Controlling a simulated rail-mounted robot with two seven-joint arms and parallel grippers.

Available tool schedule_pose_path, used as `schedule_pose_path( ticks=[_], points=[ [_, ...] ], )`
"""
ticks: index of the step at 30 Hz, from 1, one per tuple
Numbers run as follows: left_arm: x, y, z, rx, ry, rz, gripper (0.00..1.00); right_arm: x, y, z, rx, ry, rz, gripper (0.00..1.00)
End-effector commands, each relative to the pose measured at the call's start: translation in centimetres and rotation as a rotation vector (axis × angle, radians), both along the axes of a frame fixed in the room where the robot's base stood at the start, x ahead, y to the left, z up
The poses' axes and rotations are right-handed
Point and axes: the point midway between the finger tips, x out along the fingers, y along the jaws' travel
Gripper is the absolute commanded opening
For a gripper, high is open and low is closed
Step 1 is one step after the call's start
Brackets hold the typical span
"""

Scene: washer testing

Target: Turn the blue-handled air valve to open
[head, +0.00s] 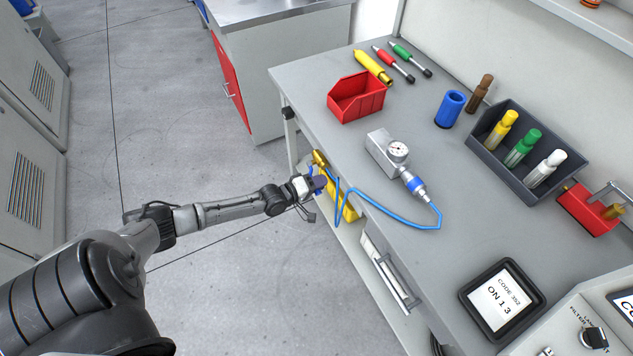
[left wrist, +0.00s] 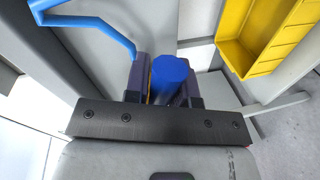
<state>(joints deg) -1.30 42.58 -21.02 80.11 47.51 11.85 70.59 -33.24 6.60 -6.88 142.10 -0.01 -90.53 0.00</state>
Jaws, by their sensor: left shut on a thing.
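The blue valve handle (left wrist: 169,72) stands between the two dark fingers of my left gripper (left wrist: 165,85) in the left wrist view, and the fingers are shut on it. In the head view my left gripper (head: 316,184) is at the front edge of the workbench, just below the brass-yellow valve fitting (head: 319,158). The gripper hides most of the handle there, and I cannot tell the valve's exact angle. A blue hose (head: 388,216) runs from near the valve over the bench to the gauge unit (head: 398,150). My right gripper is not in view.
A yellow bin (left wrist: 262,72) is close to the gripper, under the bench edge. A drawer handle (head: 392,280) is further along the bench front. A red bin (head: 357,97), a dark bottle tray (head: 488,150) and a code display (head: 500,300) stand on the bench (head: 410,255). The floor at left is clear.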

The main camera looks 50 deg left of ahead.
Motion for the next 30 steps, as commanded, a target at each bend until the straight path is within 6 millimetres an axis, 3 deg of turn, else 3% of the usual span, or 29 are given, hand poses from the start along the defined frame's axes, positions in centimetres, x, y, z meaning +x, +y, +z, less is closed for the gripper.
schedule_pose_path(
  ticks=[12, 30],
  points=[
    [0.0, -0.3, 1.5, -0.212, 0.04, -0.001, 0.0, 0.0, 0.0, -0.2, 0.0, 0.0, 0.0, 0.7],
    [0.0, -0.3, 1.9, -0.265, 0.048, 0.0, 0.0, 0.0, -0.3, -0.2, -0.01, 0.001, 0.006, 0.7]
  ],
)
